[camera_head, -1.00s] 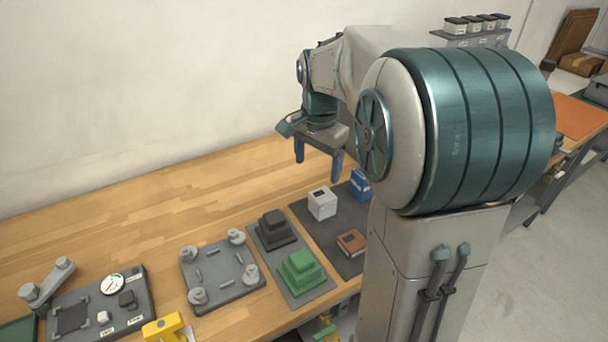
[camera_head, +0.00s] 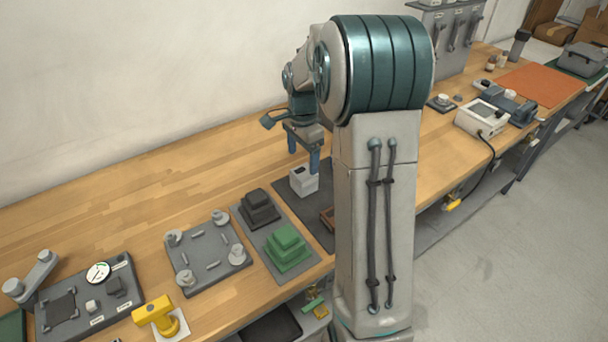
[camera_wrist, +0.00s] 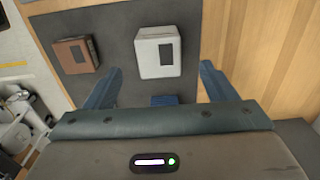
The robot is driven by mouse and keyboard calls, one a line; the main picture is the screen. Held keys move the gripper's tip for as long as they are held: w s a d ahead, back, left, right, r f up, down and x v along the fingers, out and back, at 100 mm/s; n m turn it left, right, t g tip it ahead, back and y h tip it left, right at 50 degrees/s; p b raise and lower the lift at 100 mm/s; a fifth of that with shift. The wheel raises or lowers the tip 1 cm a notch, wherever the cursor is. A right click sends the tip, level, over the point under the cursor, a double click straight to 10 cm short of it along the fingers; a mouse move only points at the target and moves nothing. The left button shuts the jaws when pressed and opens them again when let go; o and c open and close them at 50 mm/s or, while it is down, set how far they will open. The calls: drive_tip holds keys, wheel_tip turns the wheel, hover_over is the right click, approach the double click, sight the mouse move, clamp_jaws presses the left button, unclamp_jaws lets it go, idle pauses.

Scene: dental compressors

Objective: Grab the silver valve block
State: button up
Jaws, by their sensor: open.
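The silver valve block (camera_head: 303,182) is a pale, light-grey box with a dark rectangle on top, standing on a dark grey mat (camera_head: 290,198). In the wrist view the block (camera_wrist: 147,56) lies between the lines of my two fingers, mostly ahead of the tips. My gripper (camera_head: 303,162) is open and empty, its blue fingers pointing down just above the block in the head view. In the wrist view both fingers of my gripper (camera_wrist: 160,75) show apart, one on each side. I cannot tell the exact height between tips and block.
A brown block (camera_wrist: 75,55) stands left of the valve block, and a blue block (camera_wrist: 165,100) shows close by. Left of the mat are black (camera_head: 260,208) and green (camera_head: 287,248) stepped blocks and a grey plate with posts (camera_head: 208,264). The wooden table behind is clear.

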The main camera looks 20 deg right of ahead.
sight(304, 171)
wheel_tip(304, 171, down, 5)
drive_tip(key=shift+d+r+p, duration=0.1)
drive_tip(key=shift+d+p, duration=0.05)
drive_tip(key=shift+p, duration=0.25)
drive_tip(key=c, duration=1.2)
